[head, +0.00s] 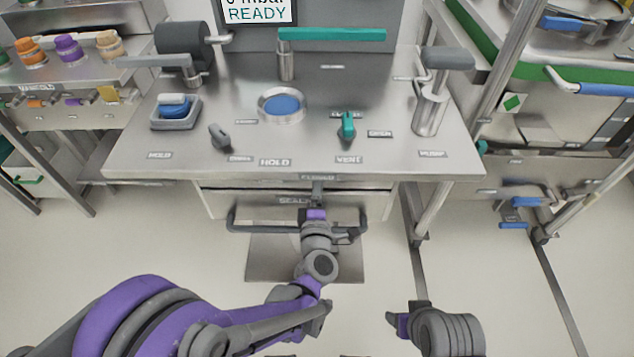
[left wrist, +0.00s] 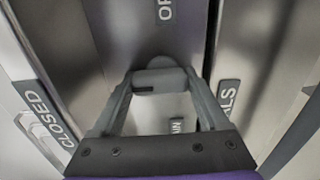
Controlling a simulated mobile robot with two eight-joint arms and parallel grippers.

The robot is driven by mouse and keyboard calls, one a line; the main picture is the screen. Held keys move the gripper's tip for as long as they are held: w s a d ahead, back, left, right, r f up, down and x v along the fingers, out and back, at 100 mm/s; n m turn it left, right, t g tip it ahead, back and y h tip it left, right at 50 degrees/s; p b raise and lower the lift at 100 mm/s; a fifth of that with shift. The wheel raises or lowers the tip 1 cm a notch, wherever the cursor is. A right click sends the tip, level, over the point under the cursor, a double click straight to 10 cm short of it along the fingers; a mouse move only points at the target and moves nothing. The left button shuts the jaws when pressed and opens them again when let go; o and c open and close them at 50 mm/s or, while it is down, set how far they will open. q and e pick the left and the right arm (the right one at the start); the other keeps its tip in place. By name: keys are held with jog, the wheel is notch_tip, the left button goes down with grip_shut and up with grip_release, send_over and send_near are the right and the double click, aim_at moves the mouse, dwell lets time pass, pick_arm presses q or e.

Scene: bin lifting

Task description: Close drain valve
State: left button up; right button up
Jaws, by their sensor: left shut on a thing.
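The drain valve's grey handle (left wrist: 158,82) shows in the left wrist view between my fingertips, with a rounded hub just behind it. A CLOSED label (left wrist: 48,115) is at the left, and a cut-off label starting "OP" (left wrist: 166,10) is at the top. My left gripper (left wrist: 160,88) is shut on the handle.
The steel console (head: 230,165) carries a teal lever (head: 330,34), a blue round button (head: 282,104), a grey knob (head: 219,138) and a teal knob (head: 347,128). A dark bar handle (head: 262,226) runs along the drawer below.

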pick_arm(q)
jog(key=o, duration=1.2)
jog(key=shift+o, duration=0.2)
jog(key=shift+s, duration=0.1)
jog(key=s, duration=1)
jog(key=shift+s, duration=0.35)
